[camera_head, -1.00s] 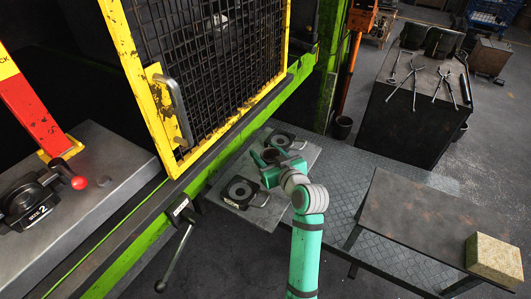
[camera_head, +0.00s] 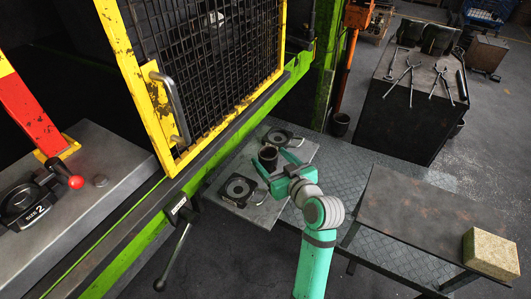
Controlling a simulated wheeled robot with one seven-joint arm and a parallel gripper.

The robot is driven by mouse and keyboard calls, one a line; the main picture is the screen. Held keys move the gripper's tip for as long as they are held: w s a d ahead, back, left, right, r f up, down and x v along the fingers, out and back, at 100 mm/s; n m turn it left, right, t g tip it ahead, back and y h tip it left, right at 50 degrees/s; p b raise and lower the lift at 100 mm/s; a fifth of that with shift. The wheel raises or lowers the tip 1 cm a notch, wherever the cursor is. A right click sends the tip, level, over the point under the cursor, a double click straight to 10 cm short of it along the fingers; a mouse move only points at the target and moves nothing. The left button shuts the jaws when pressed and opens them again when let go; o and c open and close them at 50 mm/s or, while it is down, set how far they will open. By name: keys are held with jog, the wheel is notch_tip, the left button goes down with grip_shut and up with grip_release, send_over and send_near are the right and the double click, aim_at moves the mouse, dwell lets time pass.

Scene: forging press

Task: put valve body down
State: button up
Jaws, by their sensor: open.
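The valve body looks like a dark, rusty, hollow cylinder (camera_head: 268,157). It stands upright on the grey plate (camera_head: 302,150) beside the press, between two dark ring-shaped fixtures. My green gripper (camera_head: 272,161) is open just to the right of and in front of the cylinder. Its two fingers point toward the cylinder, one on each side. I cannot tell whether either fingertip touches it. The cylinder's lower part is partly hidden by the near finger.
One ring fixture (camera_head: 238,189) with a handle lies at the front left of the plate, another (camera_head: 279,137) behind. The yellow mesh guard (camera_head: 165,120) and green press frame stand close left. A dark bench (camera_head: 420,215) with a tan block (camera_head: 491,254) is at right.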

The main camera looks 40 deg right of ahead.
jog(key=v, duration=0.5)
jog(key=shift+s+r, duration=0.1)
jog(key=shift+s, duration=0.2)
